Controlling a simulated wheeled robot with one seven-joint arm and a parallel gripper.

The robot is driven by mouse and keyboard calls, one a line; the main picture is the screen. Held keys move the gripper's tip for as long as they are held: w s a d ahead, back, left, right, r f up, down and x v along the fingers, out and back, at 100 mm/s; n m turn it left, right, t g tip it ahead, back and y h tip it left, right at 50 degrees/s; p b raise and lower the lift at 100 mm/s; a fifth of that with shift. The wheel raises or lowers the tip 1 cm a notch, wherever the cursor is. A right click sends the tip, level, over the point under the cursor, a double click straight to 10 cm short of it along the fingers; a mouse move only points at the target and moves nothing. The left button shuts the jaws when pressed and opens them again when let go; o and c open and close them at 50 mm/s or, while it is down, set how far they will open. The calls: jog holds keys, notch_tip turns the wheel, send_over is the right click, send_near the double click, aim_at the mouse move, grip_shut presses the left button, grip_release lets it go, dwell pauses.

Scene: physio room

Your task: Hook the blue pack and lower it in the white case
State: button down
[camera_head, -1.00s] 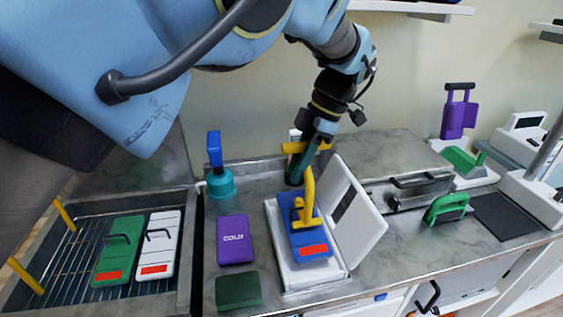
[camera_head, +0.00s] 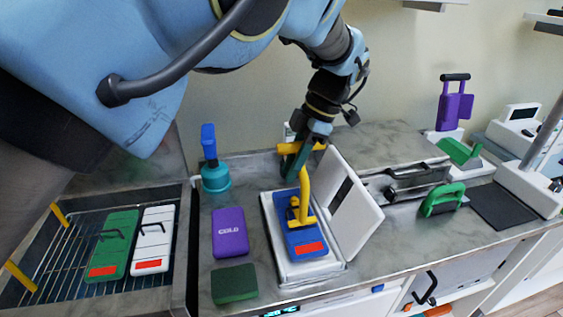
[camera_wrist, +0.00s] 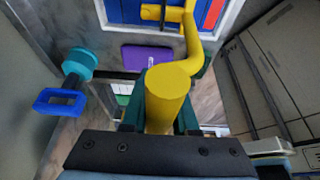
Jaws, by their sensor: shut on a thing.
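The blue pack (camera_head: 297,238), with a red label, lies level within the outline of the open white case (camera_head: 276,261); I cannot tell whether it rests on the case floor. It also shows at the top of the wrist view (camera_wrist: 203,12). The case lid (camera_head: 361,225) stands open on the right. My gripper (camera_head: 300,155) is shut on the upper end of the yellow hook tool (camera_head: 304,184), also seen in the wrist view (camera_wrist: 168,85).
A purple cold pack (camera_head: 229,236) and a dark green block (camera_head: 234,284) lie left of the case. A teal holder with a blue handle (camera_head: 215,178) stands behind. A wire basin (camera_head: 72,262) holds green and white packs. A green handled item (camera_head: 441,199) is right.

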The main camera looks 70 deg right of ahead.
jog(key=shift+f+b, duration=0.75)
jog(key=shift+f, duration=0.95)
jog(key=shift+f+b, duration=0.25)
jog(key=shift+b, duration=0.05)
dwell(0.3)
jog(key=s+a+b, duration=0.2)
jog(key=s+a, duration=0.1)
jog(key=a, duration=0.3)
jog(key=shift+s+a, duration=0.3)
jog(key=shift+s, duration=0.05)
dwell(1.2)
jog(key=shift+r, duration=0.15)
